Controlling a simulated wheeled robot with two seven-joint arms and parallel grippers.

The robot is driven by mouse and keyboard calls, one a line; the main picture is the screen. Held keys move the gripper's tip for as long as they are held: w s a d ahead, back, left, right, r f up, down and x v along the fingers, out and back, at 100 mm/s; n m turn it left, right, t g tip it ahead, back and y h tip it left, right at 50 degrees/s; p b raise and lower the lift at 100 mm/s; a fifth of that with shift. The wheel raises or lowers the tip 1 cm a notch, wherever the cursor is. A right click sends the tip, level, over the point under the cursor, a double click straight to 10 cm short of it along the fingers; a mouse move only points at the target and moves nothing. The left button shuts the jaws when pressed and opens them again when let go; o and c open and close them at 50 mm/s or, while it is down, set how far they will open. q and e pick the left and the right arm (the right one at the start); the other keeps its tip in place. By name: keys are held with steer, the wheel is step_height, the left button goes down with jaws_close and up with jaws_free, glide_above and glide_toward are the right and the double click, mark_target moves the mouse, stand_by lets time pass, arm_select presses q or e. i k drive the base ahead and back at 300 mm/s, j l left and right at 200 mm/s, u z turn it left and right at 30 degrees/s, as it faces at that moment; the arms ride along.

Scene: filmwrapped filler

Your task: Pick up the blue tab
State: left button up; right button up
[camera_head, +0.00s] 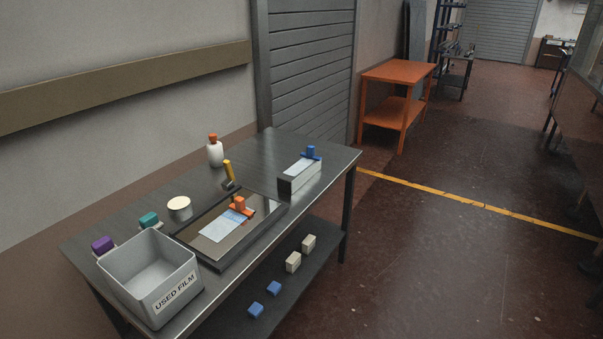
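A blue tab (311,152) stands at the far end of a grey block (300,178) with a pale top, near the right end of the metal table (335,160). The tab has a raised knob-like top and a wider base. Two other small blue blocks (273,288) lie on the table's lower shelf. Neither of my grippers shows in this view.
A grey bin (125,272) labelled "USED FILM" stands at the table's front left. A dark tray (255,229) holds a pale sheet with an orange piece (240,203). A white bottle (215,154), a yellow-handled tool (228,172) and a round tin (179,208) stand behind.

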mark_target(310, 149)
steer(key=u, duration=0.6)
steer(key=i+l+u, duration=0.3)
steer(key=l, duration=0.15)
steer(key=l+u, duration=0.3)
steer(key=i+l+u, duration=0.1)
steer(key=l+u, duration=0.15)
steer(key=l, duration=0.35)
steer(key=l+u, duration=0.3)
steer(key=l, duration=0.2)
